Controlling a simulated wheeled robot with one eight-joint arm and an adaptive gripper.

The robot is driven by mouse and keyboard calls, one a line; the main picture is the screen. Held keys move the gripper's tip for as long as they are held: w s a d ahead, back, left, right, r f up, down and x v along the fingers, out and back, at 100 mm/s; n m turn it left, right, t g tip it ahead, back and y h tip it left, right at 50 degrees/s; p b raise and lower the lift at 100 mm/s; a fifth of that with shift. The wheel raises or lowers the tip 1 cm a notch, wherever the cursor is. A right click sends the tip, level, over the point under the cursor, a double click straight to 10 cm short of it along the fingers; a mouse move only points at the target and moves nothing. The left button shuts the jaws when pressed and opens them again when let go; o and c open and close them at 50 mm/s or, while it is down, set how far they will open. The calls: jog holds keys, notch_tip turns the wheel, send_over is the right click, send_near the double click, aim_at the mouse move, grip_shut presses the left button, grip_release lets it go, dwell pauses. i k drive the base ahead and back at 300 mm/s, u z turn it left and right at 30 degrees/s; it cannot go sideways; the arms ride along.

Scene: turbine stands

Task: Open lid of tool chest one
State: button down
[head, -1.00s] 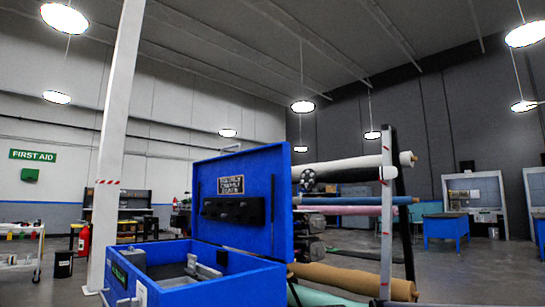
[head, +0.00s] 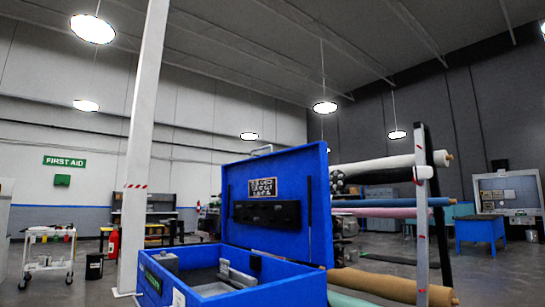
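A blue tool chest (head: 300,296) stands in the lower middle of the head view, with its bottom cut off by the picture edge. Its blue lid (head: 318,215) stands up, tilted back from the box, so the chest is open. A black sign with white letters and a black bar are on the lid's inner face. Grey parts (head: 236,277) lie inside the box. The number of the chest cannot be read clearly. My gripper does not show in the head view.
A rack of fabric rolls (head: 395,287) stands close to the right of the chest. A white pillar (head: 142,160) rises behind it on the left. A white cart (head: 48,250) stands at far left, and a blue table (head: 480,232) at right.

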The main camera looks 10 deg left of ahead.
aim_at(278, 203)
jog(key=z, duration=0.05)
jog(key=i, duration=1)
jog(key=u, duration=0.1)
